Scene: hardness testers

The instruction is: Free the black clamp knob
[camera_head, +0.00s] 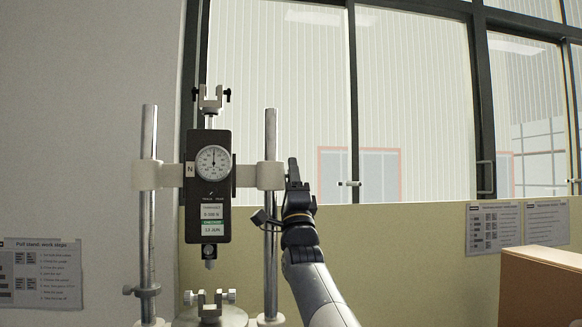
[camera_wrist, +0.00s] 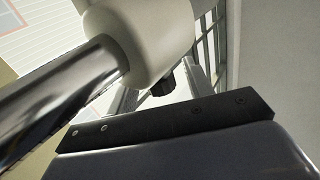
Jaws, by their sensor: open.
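The black clamp knob (camera_wrist: 164,82) shows in the wrist view, small and dark, at the edge of the cream clamp block (camera_wrist: 140,30) on a shiny steel post (camera_wrist: 60,100). In the head view this clamp block (camera_head: 270,175) sits on the stand's right post (camera_head: 270,235). I cannot make out the knob there; my gripper is at that side. My gripper (camera_head: 293,172) is upright just right of the block, open and with nothing seen in it. In the wrist view a dark bar with screws crosses below the knob, apart from it in the picture.
A black force gauge (camera_head: 208,225) with a round dial hangs between the stand's two posts. The left post (camera_head: 148,230) carries a matching cream block and a lower grey collar (camera_head: 147,291). A brown box (camera_head: 545,285) stands at the lower right. Windows and a wall lie behind.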

